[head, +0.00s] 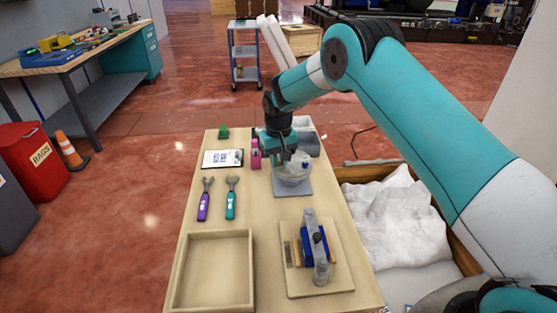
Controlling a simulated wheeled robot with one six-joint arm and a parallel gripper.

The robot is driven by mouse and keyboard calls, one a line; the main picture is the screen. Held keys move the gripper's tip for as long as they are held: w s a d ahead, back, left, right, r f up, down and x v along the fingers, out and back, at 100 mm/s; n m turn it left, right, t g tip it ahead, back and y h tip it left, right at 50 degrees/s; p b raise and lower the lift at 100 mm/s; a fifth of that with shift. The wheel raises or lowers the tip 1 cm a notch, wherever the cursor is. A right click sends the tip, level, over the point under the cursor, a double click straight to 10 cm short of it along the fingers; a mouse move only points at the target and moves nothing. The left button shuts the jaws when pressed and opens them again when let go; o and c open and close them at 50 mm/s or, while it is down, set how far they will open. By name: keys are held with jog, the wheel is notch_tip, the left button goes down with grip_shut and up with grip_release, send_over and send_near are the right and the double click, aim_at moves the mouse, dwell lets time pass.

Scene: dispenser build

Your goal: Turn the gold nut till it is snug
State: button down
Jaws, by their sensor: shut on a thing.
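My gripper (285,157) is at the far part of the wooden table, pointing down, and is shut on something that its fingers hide. A clear rounded body (291,178) with a small blue and white part at its upper right stands right below the fingers on a grey square plate (303,192). I cannot make out the gold nut; the gripper covers the top of the clear body. How the fingers touch that body is too small to tell.
A purple wrench (203,204) and a teal wrench (231,202) lie left of the plate, near a printed card (222,159) and a pink item (255,154). A blue clamp fixture (310,245) and an empty wooden tray (180,270) are nearer. A crate with white sheeting (384,212) stands right.

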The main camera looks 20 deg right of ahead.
jog(key=shift+m, duration=1.6)
jog(key=c, duration=1.1)
grip_release()
jog(key=shift+o, duration=0.2)
notch_tip(320, 180, up, 18)
jog(key=b, duration=0.1)
jog(key=shift+f, duration=0.25)
